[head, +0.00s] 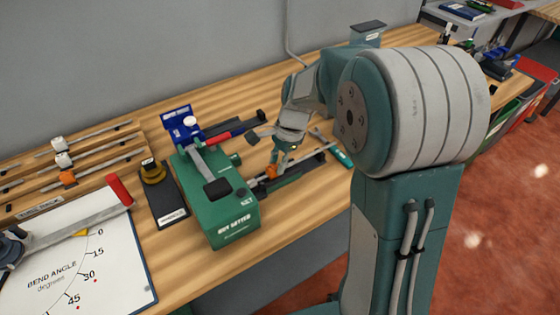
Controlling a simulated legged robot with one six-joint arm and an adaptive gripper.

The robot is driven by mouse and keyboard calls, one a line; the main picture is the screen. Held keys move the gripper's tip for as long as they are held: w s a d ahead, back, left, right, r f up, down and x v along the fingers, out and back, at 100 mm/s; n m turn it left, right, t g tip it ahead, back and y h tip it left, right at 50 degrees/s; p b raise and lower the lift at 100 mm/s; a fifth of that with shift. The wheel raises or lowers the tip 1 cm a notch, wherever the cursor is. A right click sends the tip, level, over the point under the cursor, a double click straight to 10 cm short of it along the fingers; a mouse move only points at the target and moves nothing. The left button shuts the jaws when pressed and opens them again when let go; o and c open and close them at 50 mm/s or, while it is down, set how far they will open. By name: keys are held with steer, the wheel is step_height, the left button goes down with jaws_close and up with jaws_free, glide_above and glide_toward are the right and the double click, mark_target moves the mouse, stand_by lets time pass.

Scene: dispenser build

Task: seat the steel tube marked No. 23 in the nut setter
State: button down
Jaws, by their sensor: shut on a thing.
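The nut setter (228,232) is a green machine in the middle of the bench, with a silver lever ending in a black pad across its top. My gripper (280,157) points down just right of it, shut on a steel tube (300,163). The tube lies nearly level, low over a dark tray or rail (292,178); I cannot tell whether it touches. An orange nut (271,171) is at its left end, apart from the nut setter. No number on the tube is readable. The fingertips are small and partly hidden.
Bare bench (310,212) lies front right.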

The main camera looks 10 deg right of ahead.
mark_target(274, 166)
steer(key=shift+s+a, duration=0.15)
steer(key=shift+a, duration=0.3)
steer(key=shift+c, duration=2.1)
jaws_free()
steer(key=o, duration=0.3)
steer(key=shift+r, duration=3.5)
